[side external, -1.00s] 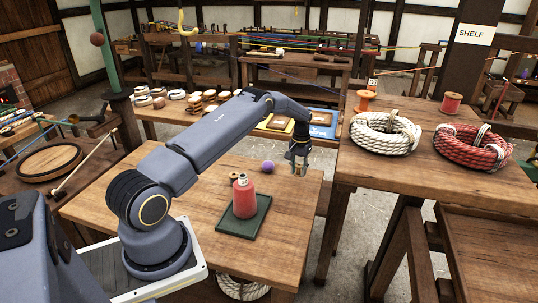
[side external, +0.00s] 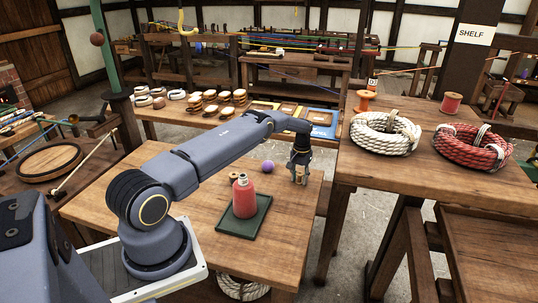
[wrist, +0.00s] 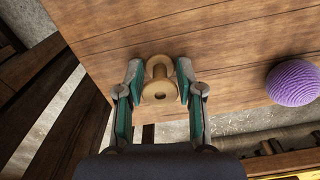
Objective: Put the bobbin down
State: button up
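A pale wooden bobbin (wrist: 159,90) is between the two fingertips of my gripper (wrist: 160,80) in the wrist view, with one round flange facing the camera. The fingers look closed on its sides. In the side view my gripper (side external: 299,177) points down low over the right part of the wooden table (side external: 200,205). The bobbin is small there and partly hidden by the fingers. I cannot tell whether its underside touches the table.
A purple ball (side external: 267,167) sits left of my gripper, and also shows in the wrist view (wrist: 293,82). The table's right edge is close to my gripper.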

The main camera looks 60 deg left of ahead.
jog(key=o, duration=0.3)
notch_tip(320, 180, up, 12)
notch_tip(320, 180, up, 15)
jog(key=m+t, duration=0.1)
send_over(300, 173)
jog(key=s+d, duration=0.1)
jog(key=d, duration=0.6)
jog(key=s+d+r+m+t, duration=0.2)
jog(key=s+d+r, duration=0.75)
jog(key=r, duration=0.25)
jog(key=s+d+m+t, duration=0.1)
jog(key=s+d, duration=0.3)
jog(key=s, duration=0.3)
jog(key=s+d+m, duration=0.1)
jog(key=s+d, duration=0.2)
jog(key=s, duration=0.5)
jog(key=s+d+f+m+t, duration=0.1)
jog(key=s+d, duration=0.3)
jog(key=s, duration=0.3)
jog(key=shift+s+d+m+t, duration=0.2)
jog(key=shift+d+m+t, duration=0.1)
jog(key=shift+m, duration=0.1)
